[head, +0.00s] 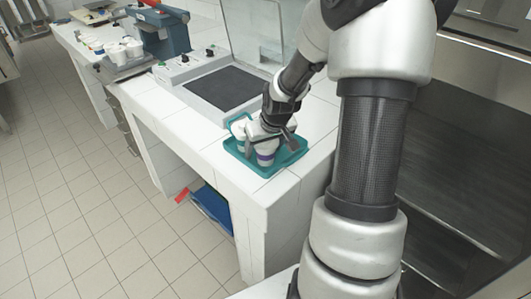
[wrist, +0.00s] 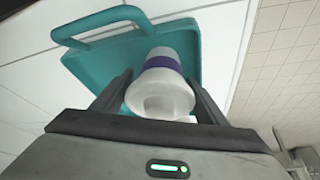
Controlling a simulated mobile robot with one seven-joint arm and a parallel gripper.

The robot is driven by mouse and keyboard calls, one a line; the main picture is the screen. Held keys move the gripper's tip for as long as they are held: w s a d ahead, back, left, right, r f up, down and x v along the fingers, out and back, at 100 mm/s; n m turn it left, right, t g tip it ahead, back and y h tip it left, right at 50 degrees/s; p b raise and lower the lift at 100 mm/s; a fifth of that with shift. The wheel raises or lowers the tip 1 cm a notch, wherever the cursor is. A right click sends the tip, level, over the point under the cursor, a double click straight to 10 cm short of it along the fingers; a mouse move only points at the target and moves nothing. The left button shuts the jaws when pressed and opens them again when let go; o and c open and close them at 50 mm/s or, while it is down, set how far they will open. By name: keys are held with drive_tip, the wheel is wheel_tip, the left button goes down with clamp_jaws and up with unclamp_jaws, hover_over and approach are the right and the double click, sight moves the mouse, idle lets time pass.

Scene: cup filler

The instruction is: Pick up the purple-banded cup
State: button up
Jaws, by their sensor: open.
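The purple-banded cup (wrist: 162,85) is white with a purple band and sits at the teal tray (wrist: 85,27). In the wrist view it lies between the two fingers of my gripper (wrist: 160,95), with a visible gap on at least the left side. My gripper is open around it. In the head view the cup (head: 265,154) shows below my gripper (head: 272,136), on the tray (head: 272,172) at the counter's near corner. My gripper hides part of the cup there.
Another white cup (head: 240,128) stands at the tray's left end. A dark flat plate (head: 229,87) in a grey frame lies behind the tray, with a clear panel beyond. Several white cups (head: 125,50) stand farther back near a blue machine (head: 163,32). A blue bin (head: 212,207) is under the counter.

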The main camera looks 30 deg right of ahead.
drive_tip(key=shift+f, duration=0.15)
drive_tip(key=c, duration=0.9)
